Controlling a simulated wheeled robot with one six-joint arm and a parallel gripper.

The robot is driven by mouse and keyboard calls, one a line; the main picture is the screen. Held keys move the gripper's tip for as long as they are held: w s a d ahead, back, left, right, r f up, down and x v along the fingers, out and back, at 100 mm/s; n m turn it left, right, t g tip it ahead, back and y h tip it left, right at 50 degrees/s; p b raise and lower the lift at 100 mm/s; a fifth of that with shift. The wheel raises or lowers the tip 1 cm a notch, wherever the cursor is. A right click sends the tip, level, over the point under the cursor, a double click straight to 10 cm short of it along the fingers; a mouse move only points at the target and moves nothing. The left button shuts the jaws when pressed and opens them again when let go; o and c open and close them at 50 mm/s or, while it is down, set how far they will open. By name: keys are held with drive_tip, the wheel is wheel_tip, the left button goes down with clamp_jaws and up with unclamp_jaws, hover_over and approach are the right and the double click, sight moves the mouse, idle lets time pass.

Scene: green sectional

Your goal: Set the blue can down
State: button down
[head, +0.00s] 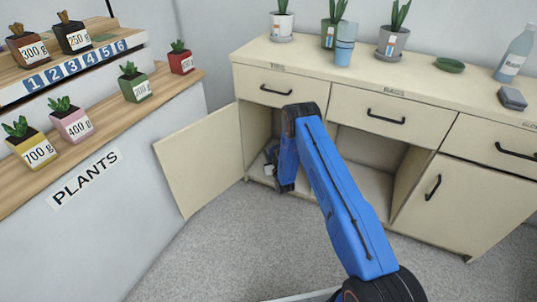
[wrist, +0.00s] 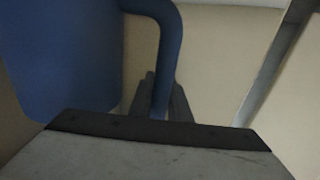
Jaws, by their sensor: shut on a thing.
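The blue can (wrist: 60,60) fills the upper left of the wrist view, with its curved blue handle (wrist: 166,45) to the right of its body. My gripper (wrist: 161,88) is shut on the handle, one dark finger on each side. In the head view my blue arm reaches down into the open lower cabinet (head: 375,170), and only a little of my gripper shows past the arm. I cannot make out the can in the head view, where the arm and cabinet hide it. Whether its base touches a surface cannot be told.
The cabinet's left door (head: 205,160) stands wide open; the right door (head: 460,200) is shut. Drawers (head: 280,88) run above the opening. On the counter (head: 430,78) are potted plants, a light blue cup (head: 345,45) and a bottle (head: 515,55). A plant shelf (head: 105,120) stands at left.

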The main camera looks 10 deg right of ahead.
drive_tip(key=c, duration=2.1)
unclamp_jaws()
drive_tip(key=shift+f, duration=0.15)
drive_tip(key=o, duration=0.4)
drive_tip(key=shift+o, duration=0.2)
drive_tip(key=s+d, duration=0.1)
drive_tip(key=s, duration=1.1)
drive_tip(key=shift+d+r, duration=0.4)
drive_tip(key=shift+r, duration=0.05)
